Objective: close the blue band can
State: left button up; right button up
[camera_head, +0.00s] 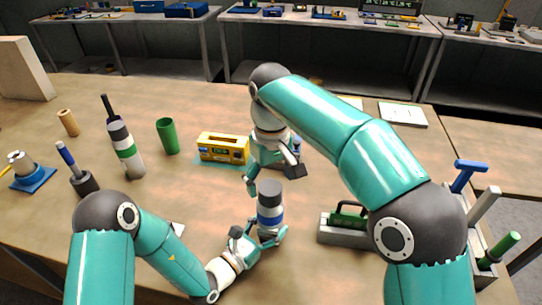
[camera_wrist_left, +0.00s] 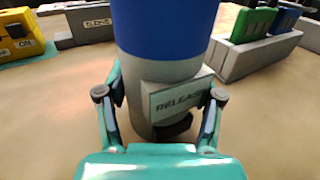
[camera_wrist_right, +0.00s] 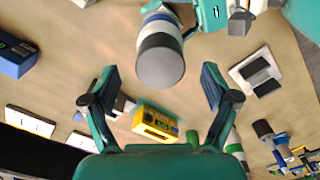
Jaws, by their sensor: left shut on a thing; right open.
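The blue band can (camera_head: 270,221) stands upright near the front middle of the table, with a dark grey top, a white ring and a blue band. My left gripper (camera_head: 262,238) is shut around its lower part; the left wrist view shows the fingers on both sides of the grey base, which bears a raised label (camera_wrist_left: 180,97). My right gripper (camera_head: 272,176) is open and empty above the can. In the right wrist view the dark grey top (camera_wrist_right: 160,67) lies ahead of the open fingers, apart from them. Whether the top is fully seated I cannot tell.
A yellow box (camera_head: 222,148), a green cup (camera_head: 167,136) and a green band can (camera_head: 126,150) stand behind and left. A grey holder with a green-handled piece (camera_head: 343,235) is close on the right. Bare table lies left of the can.

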notch_tip(320, 180, up, 7)
jog(key=shift+w+r, duration=0.1)
jog(key=shift+w, duration=0.05)
jog(key=shift+r, duration=0.5)
pick_arm(q)
jog(key=o, duration=1.8)
jog(key=shift+c, duration=0.2)
jog(key=shift+a, duration=0.1)
jog(key=v, duration=1.2)
